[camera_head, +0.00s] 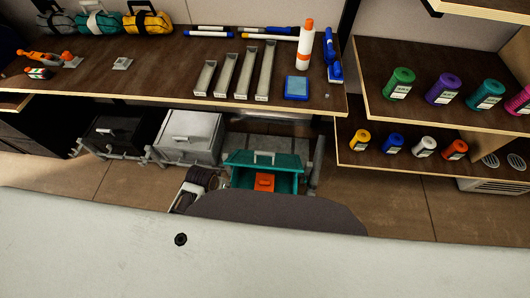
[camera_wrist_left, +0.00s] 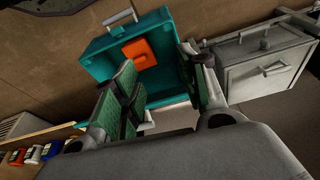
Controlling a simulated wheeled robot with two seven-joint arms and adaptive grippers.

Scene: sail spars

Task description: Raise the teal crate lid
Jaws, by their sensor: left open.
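The teal crate (camera_head: 234,180) stands on the floor under the workbench in the head view. A teal panel with a pale handle (camera_head: 263,157) shows at its back, and an orange block (camera_head: 264,182) shows in front of this panel. In the left wrist view the teal crate (camera_wrist_left: 97,65) looks like an open box with the orange block (camera_wrist_left: 138,52) inside. I cannot tell how far the lid is tilted. My left gripper (camera_wrist_left: 160,78) is open, its green-padded fingers apart and empty over the crate's near edge in that view. My right gripper is not in view.
A grey crate (camera_head: 187,150) and a black crate (camera_head: 108,137) stand to the left of the teal one. The workbench (camera_head: 150,80) overhangs behind them. The floor (camera_head: 390,200) right of the teal crate is clear.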

